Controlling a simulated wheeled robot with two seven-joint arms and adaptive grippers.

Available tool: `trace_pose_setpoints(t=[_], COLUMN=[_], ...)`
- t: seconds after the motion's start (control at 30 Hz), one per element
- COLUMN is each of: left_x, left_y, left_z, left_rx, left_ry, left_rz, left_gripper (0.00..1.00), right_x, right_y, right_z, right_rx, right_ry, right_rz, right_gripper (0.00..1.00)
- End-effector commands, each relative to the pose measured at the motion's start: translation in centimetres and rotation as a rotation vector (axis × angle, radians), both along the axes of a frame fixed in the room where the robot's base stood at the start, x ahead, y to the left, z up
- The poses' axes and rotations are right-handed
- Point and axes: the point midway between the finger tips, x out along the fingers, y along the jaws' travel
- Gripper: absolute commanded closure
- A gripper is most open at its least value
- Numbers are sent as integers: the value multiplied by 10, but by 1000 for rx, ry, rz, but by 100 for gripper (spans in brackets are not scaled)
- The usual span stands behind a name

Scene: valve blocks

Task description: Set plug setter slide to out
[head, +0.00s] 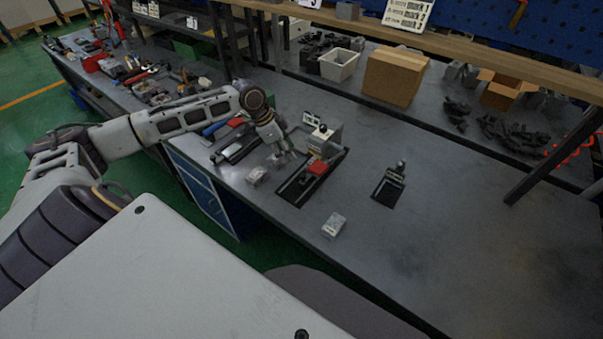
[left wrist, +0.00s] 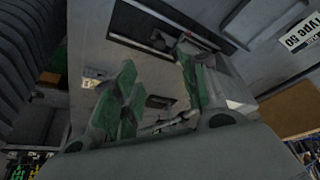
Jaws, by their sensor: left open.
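My left gripper (head: 285,157) is just left of this fixture, low over the bench. In the left wrist view my gripper (left wrist: 156,60) has two green fingers spread apart with nothing between them. A grey face with a dark recess shows beyond the fingers. Contact cannot be told. My right gripper is out of view.
A black tray (head: 238,147) lies left of the fixture, and a small black stand (head: 388,188) is to its right. Small boxes lie in front, one pale (head: 334,224). A cardboard box (head: 394,76) stands behind. The bench at right is clear.

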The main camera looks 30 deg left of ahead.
Motion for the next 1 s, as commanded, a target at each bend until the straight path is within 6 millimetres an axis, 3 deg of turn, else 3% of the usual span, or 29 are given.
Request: trace_pose_setpoints(t=[0.37, 1.0], left_x=[7, 24], left_y=[-9, -28], left_z=[-24, -88], left_rx=[-3, -2], left_ry=[0, 1], left_rz=[-1, 1], left_gripper=[57, 57], right_x=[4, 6], right_y=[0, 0], right_z=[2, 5], right_rx=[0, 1], right_ry=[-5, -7], right_rz=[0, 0], right_gripper=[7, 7])
